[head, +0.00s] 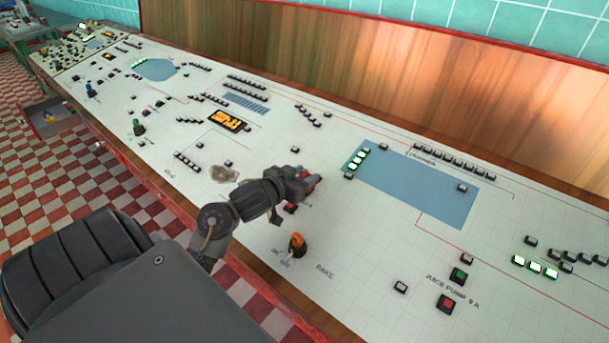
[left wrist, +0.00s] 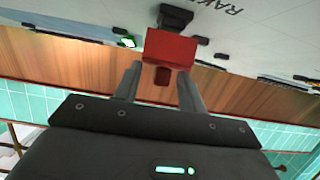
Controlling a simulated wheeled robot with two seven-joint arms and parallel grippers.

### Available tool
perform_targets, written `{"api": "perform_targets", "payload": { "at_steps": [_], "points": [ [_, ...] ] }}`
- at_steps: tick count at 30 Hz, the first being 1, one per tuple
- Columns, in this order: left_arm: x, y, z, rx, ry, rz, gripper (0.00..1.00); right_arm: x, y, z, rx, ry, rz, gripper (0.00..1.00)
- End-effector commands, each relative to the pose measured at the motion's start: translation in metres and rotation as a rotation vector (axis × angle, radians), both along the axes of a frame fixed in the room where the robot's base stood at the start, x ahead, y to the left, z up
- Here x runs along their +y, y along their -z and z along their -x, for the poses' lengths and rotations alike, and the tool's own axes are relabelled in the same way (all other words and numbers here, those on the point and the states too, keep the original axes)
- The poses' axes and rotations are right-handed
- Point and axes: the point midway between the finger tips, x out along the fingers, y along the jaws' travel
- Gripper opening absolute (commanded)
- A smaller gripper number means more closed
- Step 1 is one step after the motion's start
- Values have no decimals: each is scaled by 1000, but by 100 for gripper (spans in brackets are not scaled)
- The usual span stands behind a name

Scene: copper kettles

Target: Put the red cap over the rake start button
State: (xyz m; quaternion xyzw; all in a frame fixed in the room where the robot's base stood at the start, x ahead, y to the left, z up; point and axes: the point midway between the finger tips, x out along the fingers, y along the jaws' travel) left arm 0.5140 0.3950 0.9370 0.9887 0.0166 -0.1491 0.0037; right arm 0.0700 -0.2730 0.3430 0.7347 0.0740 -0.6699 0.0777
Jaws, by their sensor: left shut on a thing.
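My left gripper (head: 304,184) is over the panel in the head view, its fingers shut on the red cap (head: 314,183). In the left wrist view the red cap (left wrist: 170,48) sits at the fingertips (left wrist: 160,84), with a small red tab between them. A black block (left wrist: 176,16) shows just past the cap; I cannot tell if they touch. In the head view a red button (head: 291,208) in a dark housing lies just below the gripper, near the RAKE lettering (head: 325,272); the arm is close by it. My right gripper is not in view.
An orange-topped rotary knob (head: 297,243) stands up from the panel (head: 345,240) near the gripper. A blue display area (head: 415,188) lies to the right, with rows of small buttons. A wooden backboard (head: 400,70) rises behind the panel.

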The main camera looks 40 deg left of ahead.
Motion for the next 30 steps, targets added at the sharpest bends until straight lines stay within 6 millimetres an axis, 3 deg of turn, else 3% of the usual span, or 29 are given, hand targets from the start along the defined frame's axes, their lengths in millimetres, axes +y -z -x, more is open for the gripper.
{"api": "perform_targets", "payload": {
  "at_steps": [30],
  "points": [
    [0, 3, 0, 0, 0, 0, 19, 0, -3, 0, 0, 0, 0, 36]
  ]
}}
